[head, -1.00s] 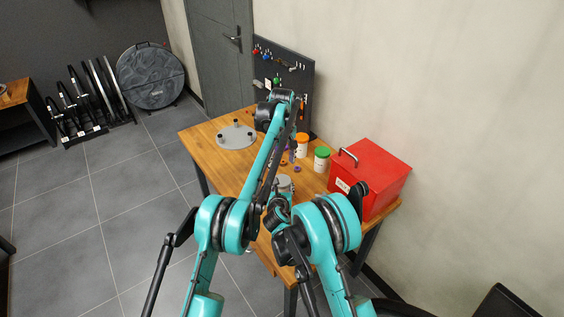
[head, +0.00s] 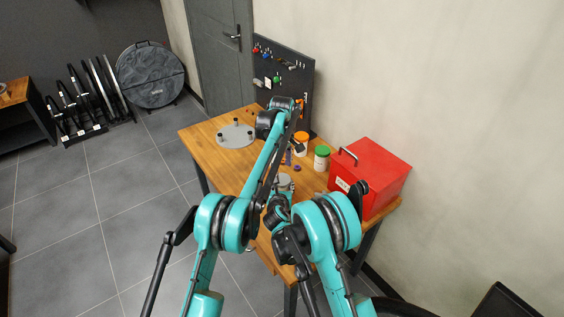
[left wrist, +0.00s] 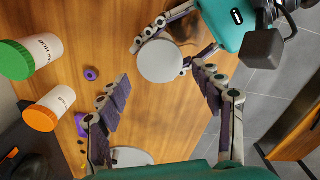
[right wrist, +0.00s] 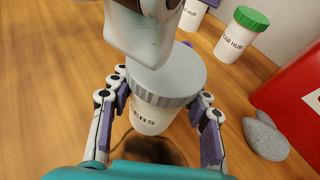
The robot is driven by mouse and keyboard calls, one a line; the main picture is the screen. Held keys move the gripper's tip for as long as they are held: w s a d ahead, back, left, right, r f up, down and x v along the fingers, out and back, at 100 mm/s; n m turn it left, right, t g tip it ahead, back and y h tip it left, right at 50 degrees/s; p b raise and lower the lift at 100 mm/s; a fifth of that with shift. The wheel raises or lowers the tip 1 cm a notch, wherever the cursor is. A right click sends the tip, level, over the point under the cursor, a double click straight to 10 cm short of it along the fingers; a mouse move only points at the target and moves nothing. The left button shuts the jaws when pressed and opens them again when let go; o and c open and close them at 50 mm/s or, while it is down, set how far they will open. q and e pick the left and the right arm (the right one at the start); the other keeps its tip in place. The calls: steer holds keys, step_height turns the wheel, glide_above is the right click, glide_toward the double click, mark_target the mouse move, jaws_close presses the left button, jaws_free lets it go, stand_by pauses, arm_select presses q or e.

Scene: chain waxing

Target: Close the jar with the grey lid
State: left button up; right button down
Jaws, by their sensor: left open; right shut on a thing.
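A white jar (right wrist: 150,118) with a ribbed grey lid (right wrist: 170,72) on its top stands in the right wrist view. I see no gap between lid and jar there. The fingers of my right gripper (right wrist: 155,112) are around the jar body, shut on it. In the left wrist view the lid (left wrist: 160,62) shows from above as a round grey disc. My left gripper (left wrist: 158,80) is open, its fingers spread on either side below the lid in that picture. In the head view the lid (head: 285,180) shows small between my arms; the left fingertips are hard to make out.
A green-lidded jar (head: 322,158) and an orange-lidded jar (head: 301,146) stand on the wooden table (head: 208,138). A red box (head: 372,180) is at the right, a round grey plate (head: 236,136) farther left. A purple ring (left wrist: 91,74) lies loose.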

mark_target(282, 179)
arm_select(q)
steer(key=shift+f, duration=2.35)
steer(key=c, duration=1)
steer(key=o, duration=1.2)
steer(key=shift+o, duration=0.2)
steer(key=shift+r, duration=2.3)
